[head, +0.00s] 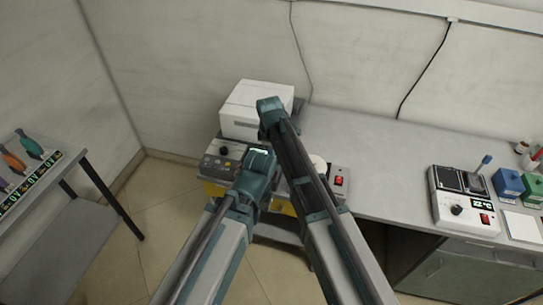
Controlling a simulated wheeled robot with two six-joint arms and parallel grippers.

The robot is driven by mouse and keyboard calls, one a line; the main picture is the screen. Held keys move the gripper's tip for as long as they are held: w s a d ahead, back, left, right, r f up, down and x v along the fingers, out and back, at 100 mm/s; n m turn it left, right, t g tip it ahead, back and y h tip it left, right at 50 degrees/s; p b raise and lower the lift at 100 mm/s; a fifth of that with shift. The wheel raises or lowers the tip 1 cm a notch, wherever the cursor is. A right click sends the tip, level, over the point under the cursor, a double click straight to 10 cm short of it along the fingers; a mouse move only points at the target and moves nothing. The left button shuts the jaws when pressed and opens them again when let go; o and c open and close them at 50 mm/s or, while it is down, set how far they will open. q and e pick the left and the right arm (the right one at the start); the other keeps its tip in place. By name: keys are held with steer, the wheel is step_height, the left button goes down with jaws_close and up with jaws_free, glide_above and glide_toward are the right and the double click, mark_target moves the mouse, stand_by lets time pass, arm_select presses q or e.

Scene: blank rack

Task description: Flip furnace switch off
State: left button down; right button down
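A white box-shaped unit that looks like the furnace (243,110) stands on the bench against the wall. A dark control panel (215,163) with a knob and small buttons is in front of it, partly covered by my arms. A red rocker switch (338,181) shows on a grey panel to the right of my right arm; its on or off position is too small to tell. Both my arms reach over the front of this equipment. Neither gripper's fingers show; they are hidden or out of view, so contact with anything cannot be seen.
On the right of the bench (375,160) stands a white device (463,205) with a display, a knob and another red switch. Blue and green boxes (508,184) are beside it. The middle of the bench is clear.

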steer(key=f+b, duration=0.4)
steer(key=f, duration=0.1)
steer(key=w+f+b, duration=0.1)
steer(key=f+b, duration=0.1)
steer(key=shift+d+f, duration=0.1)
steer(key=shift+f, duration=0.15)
